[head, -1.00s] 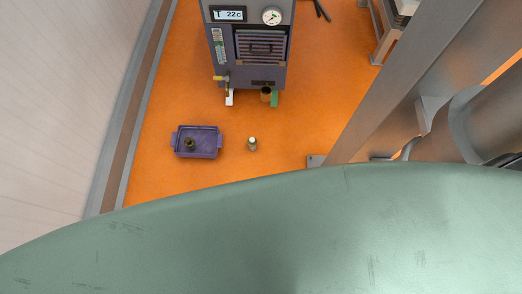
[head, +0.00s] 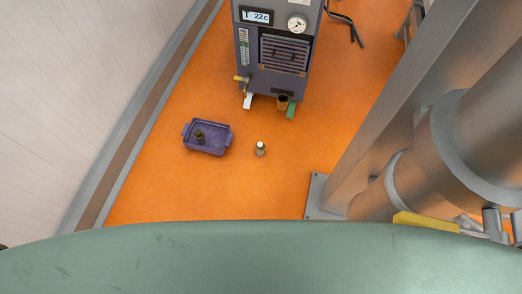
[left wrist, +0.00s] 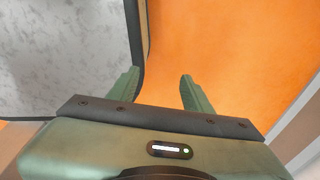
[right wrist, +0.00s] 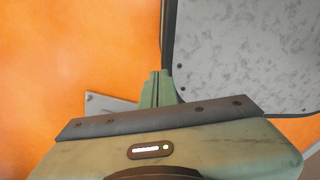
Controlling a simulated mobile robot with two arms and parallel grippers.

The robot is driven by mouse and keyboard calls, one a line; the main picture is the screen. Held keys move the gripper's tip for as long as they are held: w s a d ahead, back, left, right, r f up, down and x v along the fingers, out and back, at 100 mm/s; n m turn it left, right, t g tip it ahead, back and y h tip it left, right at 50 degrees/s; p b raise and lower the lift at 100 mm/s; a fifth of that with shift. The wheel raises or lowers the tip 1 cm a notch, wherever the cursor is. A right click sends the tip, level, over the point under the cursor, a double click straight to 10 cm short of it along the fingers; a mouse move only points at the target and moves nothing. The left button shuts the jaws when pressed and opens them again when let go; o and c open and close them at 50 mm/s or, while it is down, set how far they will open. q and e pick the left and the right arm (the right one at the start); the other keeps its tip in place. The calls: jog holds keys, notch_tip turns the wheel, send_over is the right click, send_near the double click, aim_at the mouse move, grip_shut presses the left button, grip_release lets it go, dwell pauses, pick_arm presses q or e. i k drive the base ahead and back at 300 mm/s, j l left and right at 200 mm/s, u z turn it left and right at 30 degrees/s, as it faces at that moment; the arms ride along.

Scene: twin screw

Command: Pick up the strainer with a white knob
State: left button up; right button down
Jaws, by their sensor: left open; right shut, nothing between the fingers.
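A small strainer-like piece with a white top (head: 260,149) stands upright on the orange floor in the head view, right of a purple tray (head: 221,150). A darker small piece (head: 199,137) stands inside the tray; its knob colour is hard to tell. My left gripper (left wrist: 160,75) is open and empty in the left wrist view, over bare floor and a grey panel edge. My right gripper (right wrist: 160,74) is shut and empty in the right wrist view. Neither gripper shows in the head view, and neither wrist view shows the white-topped piece.
A dark machine (head: 284,55) with a display and gauge stands behind the tray. A grey metal column (head: 375,150) and pipes rise at the right. A pale wall is at the left. The floor around the white-topped piece is clear.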

aim_at(260, 147)
jog(key=z, duration=0.3)
jog(key=i+j+z, duration=0.1)
jog(key=j+z, duration=0.5)
jog(key=z, duration=0.15)
jog(key=j+z, duration=0.4)
jog(key=i+l, duration=0.05)
